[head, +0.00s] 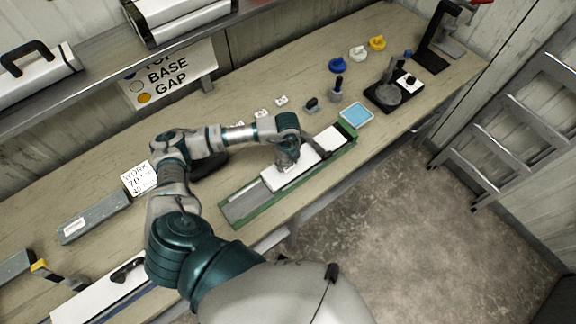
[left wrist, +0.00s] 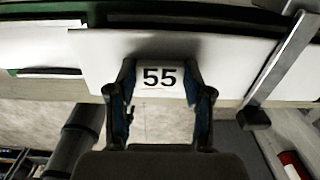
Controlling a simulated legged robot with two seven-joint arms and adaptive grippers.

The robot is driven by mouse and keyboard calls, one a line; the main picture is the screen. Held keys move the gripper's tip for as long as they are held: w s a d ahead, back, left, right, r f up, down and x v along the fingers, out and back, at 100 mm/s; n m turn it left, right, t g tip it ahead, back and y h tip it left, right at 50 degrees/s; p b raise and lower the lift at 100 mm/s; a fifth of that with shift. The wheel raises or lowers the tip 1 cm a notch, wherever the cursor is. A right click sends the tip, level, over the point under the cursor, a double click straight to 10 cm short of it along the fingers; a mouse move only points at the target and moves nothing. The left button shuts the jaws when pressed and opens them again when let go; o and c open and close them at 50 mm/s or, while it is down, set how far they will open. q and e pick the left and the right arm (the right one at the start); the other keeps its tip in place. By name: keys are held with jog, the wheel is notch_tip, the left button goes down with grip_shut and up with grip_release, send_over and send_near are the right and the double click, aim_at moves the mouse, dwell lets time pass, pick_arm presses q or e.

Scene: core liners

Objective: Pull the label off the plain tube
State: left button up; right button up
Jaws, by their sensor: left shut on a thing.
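The plain white tube (head: 273,179) lies in a green-edged cradle (head: 236,216) on the bench; it also spans the left wrist view (left wrist: 225,62). A white label (left wrist: 160,78) printed "55" sits between the fingertips in the left wrist view, at the tube's near edge. My left gripper (head: 286,161) is at the tube's side, and in the left wrist view the left gripper (left wrist: 161,88) is shut on the label. I cannot tell whether the label is still stuck to the tube. The label is hidden in the head view. My right gripper is not in view.
A dark clamp arm (head: 316,146) crosses the tube right of my gripper. A blue pad (head: 356,115), a small stand (head: 394,94) and coloured knobs (head: 377,43) are farther right. A grey tube (head: 93,217) and a work card (head: 139,178) lie left. Floor is open in front.

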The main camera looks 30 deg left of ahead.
aim_at(287, 164)
pick_arm(q)
jog(key=shift+d, duration=0.1)
jog(key=shift+c, duration=1.2)
jog(key=shift+r, duration=0.2)
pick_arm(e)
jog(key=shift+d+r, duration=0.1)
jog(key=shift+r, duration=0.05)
pick_arm(q)
jog(key=shift+r+p, duration=0.65)
jog(key=shift+r, duration=0.1)
jog(key=shift+r+p, duration=0.45)
jog(key=shift+r, duration=0.2)
jog(key=shift+r+p, duration=0.4)
jog(key=shift+r, duration=0.15)
jog(key=shift+r+p, duration=1.1)
jog(key=shift+r, duration=0.55)
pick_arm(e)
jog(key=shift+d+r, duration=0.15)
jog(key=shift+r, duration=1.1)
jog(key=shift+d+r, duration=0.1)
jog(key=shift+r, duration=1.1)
